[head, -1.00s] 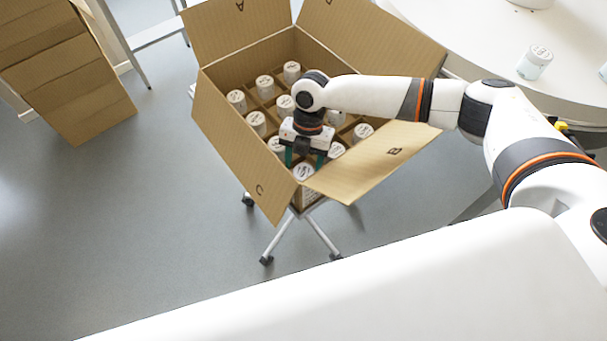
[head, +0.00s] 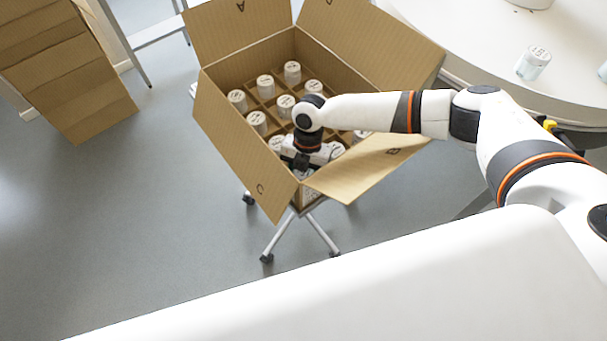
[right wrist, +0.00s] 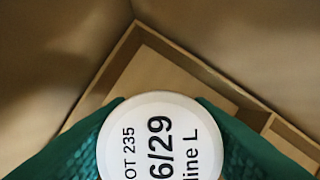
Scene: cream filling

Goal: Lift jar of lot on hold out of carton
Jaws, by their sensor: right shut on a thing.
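The open carton (head: 232,138) stands on a stand with several white-lidded jars in its divided cells. My right gripper (head: 302,172) is down inside the carton at its near corner. In the right wrist view its green fingers are shut on a jar (right wrist: 158,142), one on each side of the white lid. The lid's visible print reads "OT 235", "6/29" and "line L". The head view mostly hides this jar behind the gripper. Other jars, such as one at the back (head: 292,72), stand upright in their cells. My left gripper is not in view.
The carton flaps stand open; the near right flap (head: 365,168) lies under my right forearm. A white round table (head: 465,45) at the upper right bears a jar (head: 532,63). A brown cardboard box (head: 70,75) is at the upper left. Grey floor is clear at left.

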